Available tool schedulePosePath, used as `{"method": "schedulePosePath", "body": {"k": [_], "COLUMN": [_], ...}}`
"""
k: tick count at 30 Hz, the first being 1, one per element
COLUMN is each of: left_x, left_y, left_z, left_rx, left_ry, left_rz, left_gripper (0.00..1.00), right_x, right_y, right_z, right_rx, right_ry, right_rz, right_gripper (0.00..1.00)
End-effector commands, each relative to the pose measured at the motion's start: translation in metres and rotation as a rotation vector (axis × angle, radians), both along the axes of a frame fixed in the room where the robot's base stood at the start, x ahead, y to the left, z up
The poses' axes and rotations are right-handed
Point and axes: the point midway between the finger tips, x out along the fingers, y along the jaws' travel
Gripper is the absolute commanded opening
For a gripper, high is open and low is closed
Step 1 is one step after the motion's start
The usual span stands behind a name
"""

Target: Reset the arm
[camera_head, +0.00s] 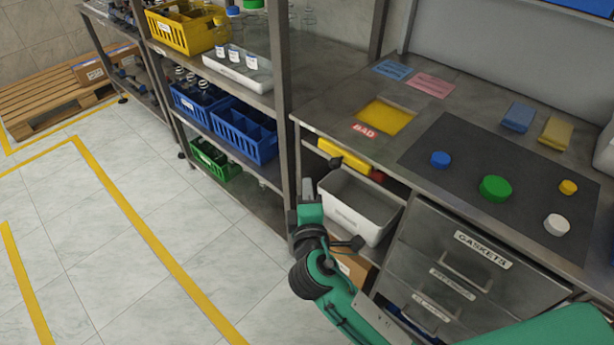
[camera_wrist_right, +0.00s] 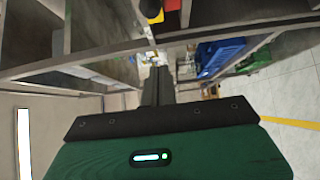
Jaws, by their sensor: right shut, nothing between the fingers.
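My right arm comes in from the bottom right of the head view. My right gripper (camera_head: 306,190) is shut and empty, in front of the shelf post and left of the grey bin under the bench. In the right wrist view the shut fingers (camera_wrist_right: 157,86) point away toward the shelving, with nothing between them. My left gripper is not in view.
A grey bin (camera_head: 352,222) sits under the bench (camera_head: 330,125) beside the gripper. Caps, including a green cap (camera_head: 495,188), lie on a dark mat (camera_head: 455,195). Drawers (camera_head: 480,262) are below. Shelving with blue crates (camera_head: 243,130) stands left.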

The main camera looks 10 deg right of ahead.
Motion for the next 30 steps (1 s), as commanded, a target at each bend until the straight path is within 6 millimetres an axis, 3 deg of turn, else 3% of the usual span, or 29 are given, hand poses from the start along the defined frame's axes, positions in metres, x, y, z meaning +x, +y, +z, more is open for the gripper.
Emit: {"method": "schedulePosePath", "body": {"k": [11,23,26,30], "left_x": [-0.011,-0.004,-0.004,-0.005], "left_y": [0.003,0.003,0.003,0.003], "left_z": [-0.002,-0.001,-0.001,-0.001], "left_rx": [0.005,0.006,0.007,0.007], "left_ry": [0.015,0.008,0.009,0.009], "left_rz": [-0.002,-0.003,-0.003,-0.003], "left_gripper": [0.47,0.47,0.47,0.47], "right_x": [-0.011,-0.012,-0.016,-0.038], "right_y": [0.002,-0.001,-0.012,-0.042], "right_z": [0.000,-0.005,-0.029,-0.098], "right_rx": [0.000,0.017,0.096,0.336], "right_ry": [-0.001,0.016,0.089,0.299], "right_rz": [0.000,-0.004,-0.030,-0.122], "right_gripper": [0.00,0.00,0.00,0.00]}}
